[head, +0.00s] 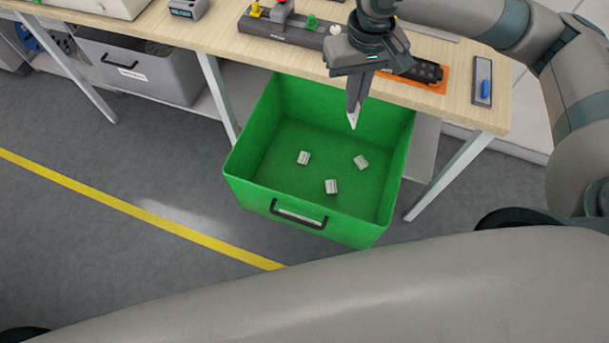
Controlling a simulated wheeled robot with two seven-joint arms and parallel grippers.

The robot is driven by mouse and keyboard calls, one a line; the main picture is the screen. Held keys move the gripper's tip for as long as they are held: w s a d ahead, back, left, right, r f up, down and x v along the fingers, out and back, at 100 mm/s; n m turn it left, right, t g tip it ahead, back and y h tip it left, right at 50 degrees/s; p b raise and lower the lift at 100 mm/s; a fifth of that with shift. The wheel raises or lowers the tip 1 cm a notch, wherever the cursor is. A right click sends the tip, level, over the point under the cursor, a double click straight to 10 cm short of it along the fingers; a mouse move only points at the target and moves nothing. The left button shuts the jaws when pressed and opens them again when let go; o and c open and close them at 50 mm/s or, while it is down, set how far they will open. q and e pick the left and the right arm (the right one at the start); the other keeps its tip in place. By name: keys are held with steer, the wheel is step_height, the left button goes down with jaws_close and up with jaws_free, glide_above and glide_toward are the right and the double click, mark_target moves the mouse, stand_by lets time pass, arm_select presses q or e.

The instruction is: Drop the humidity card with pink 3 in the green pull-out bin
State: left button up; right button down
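The green pull-out bin (245,182) stands pulled out under the workbench, open at the top, with a black handle on its front. Three small whitish pieces lie apart on its floor: one at left (303,158), one at right (361,162) and one nearer the front (331,187). My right gripper (353,112) points down over the back part of the bin. Its fingers look closed, with a thin white card-like piece (352,121) at the tips. No pink 3 is readable on it. My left gripper is out of view.
The wooden workbench (200,35) runs behind the bin. On it are a dark rack with coloured knobs (285,24), an orange tray (437,84) and a small grey tray with a blue item (482,80). A grey bin (150,72) sits under the bench at left.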

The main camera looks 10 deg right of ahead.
steer(key=shift+a, duration=0.1)
steer(key=a+f+n+t+y+p, duration=0.1)
steer(key=a+f+n+t+p, duration=0.2)
steer(key=a+f+n+p, duration=0.45)
steer(key=s+a+f+n+y+p, duration=0.3)
steer(key=s+f+p, duration=0.3)
steer(key=f+p, duration=0.2)
steer(key=shift+s+a+f+n+y, duration=0.15)
steer(key=shift+a+f+n+y, duration=0.2)
steer(key=shift+f+y, duration=0.25)
steer(key=shift+d+f, duration=0.1)
steer(key=shift+f, duration=0.05)
